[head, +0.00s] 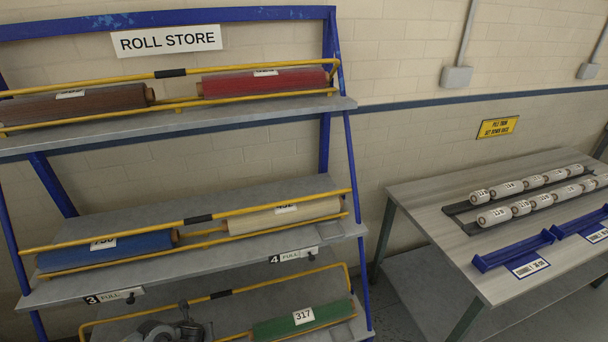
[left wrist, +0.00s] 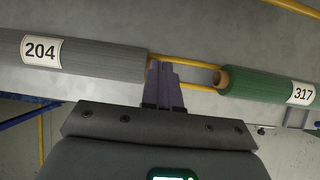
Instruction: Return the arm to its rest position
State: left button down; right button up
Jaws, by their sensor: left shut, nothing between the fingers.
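My left gripper (left wrist: 166,84) is shut and empty in the left wrist view. Its fingertips show in front of the yellow rail gap between a grey roll (left wrist: 85,55) labelled 204 and a green roll (left wrist: 265,87) labelled 317. I cannot tell whether the fingertips touch the rail. In the head view part of my left arm shows at the bottom edge, left of the green roll (head: 300,322) on the lowest visible shelf; the gripper's fingers cannot be made out there. My right gripper is not in view.
The blue-framed roll store has shelves with yellow rails (head: 200,219) and brown (head: 75,103), red (head: 265,82), blue (head: 105,251) and cream (head: 285,215) rolls above my arm. At right a table (head: 430,205) holds small white rolls and blue trays (head: 512,250).

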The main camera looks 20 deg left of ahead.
pick_arm(q)
jog(key=s+d+f+g+h, duration=0.2)
jog(key=s+d+f+h, duration=0.1)
jog(key=s+d+f, duration=0.75)
jog(key=s+d+r+n+h, duration=0.1)
jog(key=s+d+r+n, duration=0.2)
jog(key=d, duration=0.4)
jog(key=s+d+r+n+h, duration=0.1)
jog(key=s+d+r+n, duration=0.15)
jog(key=d, duration=0.45)
jog(key=s+d+r+n+h, duration=0.1)
jog(key=s+d+r+n, duration=0.1)
jog(key=s+d, duration=0.35)
jog(key=a+r+n+y, duration=0.1)
jog(key=a+r+n, duration=0.3)
jog(key=r+n, duration=0.55)
jog(key=a+r+n+y, duration=0.1)
jog(key=a+r+n, duration=0.2)
jog(key=r+n, duration=0.6)
notch_tip(320, 180, up, 25)
jog(key=p, duration=2.7)
jog(key=shift+s+r+n+t, duration=0.15)
jog(key=shift+s+n+t, duration=0.15)
jog(key=shift+n, duration=0.1)
